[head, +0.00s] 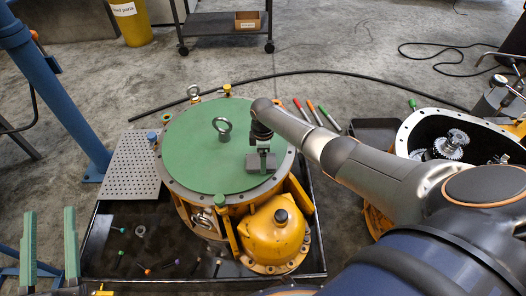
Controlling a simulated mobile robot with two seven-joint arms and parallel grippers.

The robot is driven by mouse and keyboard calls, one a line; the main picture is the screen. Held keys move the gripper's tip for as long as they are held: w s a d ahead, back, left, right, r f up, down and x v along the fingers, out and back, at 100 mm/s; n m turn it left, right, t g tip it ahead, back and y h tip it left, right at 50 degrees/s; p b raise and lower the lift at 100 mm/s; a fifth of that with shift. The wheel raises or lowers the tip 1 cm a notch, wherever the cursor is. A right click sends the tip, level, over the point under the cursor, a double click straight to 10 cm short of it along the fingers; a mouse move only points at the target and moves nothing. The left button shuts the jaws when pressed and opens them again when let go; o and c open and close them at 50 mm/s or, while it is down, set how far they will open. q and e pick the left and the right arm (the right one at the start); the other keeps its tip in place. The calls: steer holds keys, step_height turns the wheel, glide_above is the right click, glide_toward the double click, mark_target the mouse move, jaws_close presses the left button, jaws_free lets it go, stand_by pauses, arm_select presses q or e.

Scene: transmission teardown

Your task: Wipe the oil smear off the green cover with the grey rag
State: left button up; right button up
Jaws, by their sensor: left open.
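No oil smear stands out on the visible green surface. My left gripper (49,212) is at the lower left, its two green fingers wide apart and empty, away from the cover.
The housing stands in a black tray (103,240) with small loose parts. A perforated plate (130,168) lies to its left, beside a blue post (62,95). Several coloured-handled tools (316,112) lie behind. An open gear casing (448,125) is at the right.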

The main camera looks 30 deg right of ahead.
mark_target(264, 176)
steer(key=shift+s+a+f, duration=0.15)
steer(key=shift+s+f, duration=0.05)
steer(key=shift+s, duration=0.2)
steer(key=shift+s+a+r+p, duration=0.3)
steer(key=shift+s+p, duration=0.25)
steer(key=shift+p, duration=0.7)
steer(key=s+p, duration=0.1)
steer(key=a+p, duration=0.1)
steer(key=shift+s+a+p, duration=0.2)
steer(key=shift+s+p, duration=0.15)
steer(key=shift+s, duration=0.05)
steer(key=shift+s+f, duration=0.1)
steer(key=shift+f, duration=0.05)
arm_select(q)
steer(key=r, duration=0.4)
steer(key=shift+w, duration=0.2)
arm_select(e)
steer(key=shift+r+p, duration=0.5)
steer(key=shift+p, duration=0.05)
arm_select(q)
step_height(264, 176, up, 6)
steer(key=p, duration=0.5)
steer(key=shift+f, duration=0.1)
arm_select(e)
step_height(264, 176, up, 5)
steer(key=shift+r, duration=0.1)
